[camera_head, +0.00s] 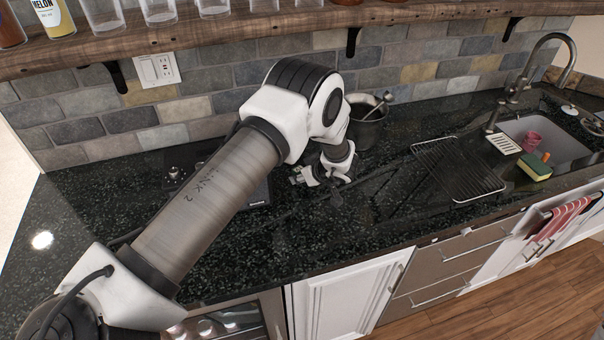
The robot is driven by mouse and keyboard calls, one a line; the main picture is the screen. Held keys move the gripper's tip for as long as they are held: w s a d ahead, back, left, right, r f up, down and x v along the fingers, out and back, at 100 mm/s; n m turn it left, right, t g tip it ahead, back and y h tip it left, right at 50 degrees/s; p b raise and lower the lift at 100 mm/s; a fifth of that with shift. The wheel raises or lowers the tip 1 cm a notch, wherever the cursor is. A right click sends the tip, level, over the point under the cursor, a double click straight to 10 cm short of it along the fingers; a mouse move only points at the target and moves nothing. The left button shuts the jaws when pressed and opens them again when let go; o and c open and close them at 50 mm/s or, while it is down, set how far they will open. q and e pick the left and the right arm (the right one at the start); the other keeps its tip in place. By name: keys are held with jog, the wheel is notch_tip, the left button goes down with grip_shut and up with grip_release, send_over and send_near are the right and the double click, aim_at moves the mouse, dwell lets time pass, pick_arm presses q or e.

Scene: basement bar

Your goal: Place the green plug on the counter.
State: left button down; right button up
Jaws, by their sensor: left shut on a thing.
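My left gripper (310,175) is low over the dark speckled counter (340,228), in front of a dark metal pot. It is shut on a small greenish thing, which looks like the green plug (296,180), at the left end of its fingers. The plug is tiny here and partly hidden by the fingers. I cannot tell whether it touches the counter. My right gripper is not in view.
A dark pot (367,132) with utensils stands just behind the gripper. A dark cooktop (255,193) is partly behind my arm. The front counter is clear.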

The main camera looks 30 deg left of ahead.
pick_arm(q)
jog(key=shift+a+f, duration=0.15)
jog(key=shift+f, duration=0.15)
jog(key=c, duration=1.1)
grip_release()
jog(key=shift+o, duration=0.2)
jog(key=shift+r, duration=0.1)
jog(key=b+v, duration=0.2)
jog(key=v, duration=1)
